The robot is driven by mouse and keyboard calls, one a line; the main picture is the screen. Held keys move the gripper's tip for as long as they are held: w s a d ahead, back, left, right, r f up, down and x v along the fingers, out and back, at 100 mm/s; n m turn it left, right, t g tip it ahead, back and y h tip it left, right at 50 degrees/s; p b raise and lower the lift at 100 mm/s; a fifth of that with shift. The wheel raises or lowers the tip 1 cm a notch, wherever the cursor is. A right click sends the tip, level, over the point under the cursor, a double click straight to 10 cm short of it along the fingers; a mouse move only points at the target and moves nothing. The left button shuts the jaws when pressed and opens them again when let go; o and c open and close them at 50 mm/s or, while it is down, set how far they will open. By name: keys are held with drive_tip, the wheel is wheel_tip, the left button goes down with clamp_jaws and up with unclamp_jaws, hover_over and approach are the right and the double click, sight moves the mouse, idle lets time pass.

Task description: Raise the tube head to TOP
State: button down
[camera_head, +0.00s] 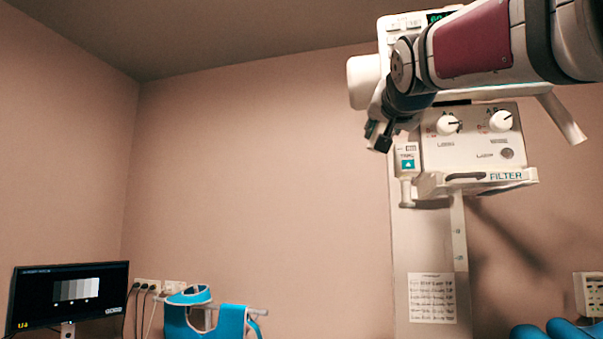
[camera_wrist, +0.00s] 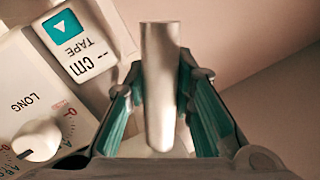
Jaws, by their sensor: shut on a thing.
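The tube head (camera_head: 470,140) is a pale box with two white dial knobs and a FILTER label, at the upper right of the head view. It sits on a vertical column (camera_head: 400,270). My gripper (camera_head: 378,136) is at its left side. In the wrist view my gripper (camera_wrist: 165,95) is shut around a pale cylindrical handle (camera_wrist: 159,75), with one teal-padded finger on each side. The TAPE display (camera_head: 408,160) is just below and right of my gripper; it also shows in the wrist view (camera_wrist: 75,45). I see no TOP mark.
A monitor (camera_head: 70,297) stands at the lower left. A blue apron-like item (camera_head: 205,318) hangs on a rail beside wall sockets. Blue rounded things (camera_head: 560,329) show at the bottom right. A paper chart (camera_head: 432,298) is on the column. The wall left of the tube head is bare.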

drive_tip(key=shift+r, duration=0.3)
drive_tip(key=c, duration=1.6)
unclamp_jaws()
drive_tip(key=shift+c, duration=0.2)
drive_tip(key=s+a, duration=0.1)
drive_tip(key=s, duration=1.1)
drive_tip(key=shift+a, duration=0.1)
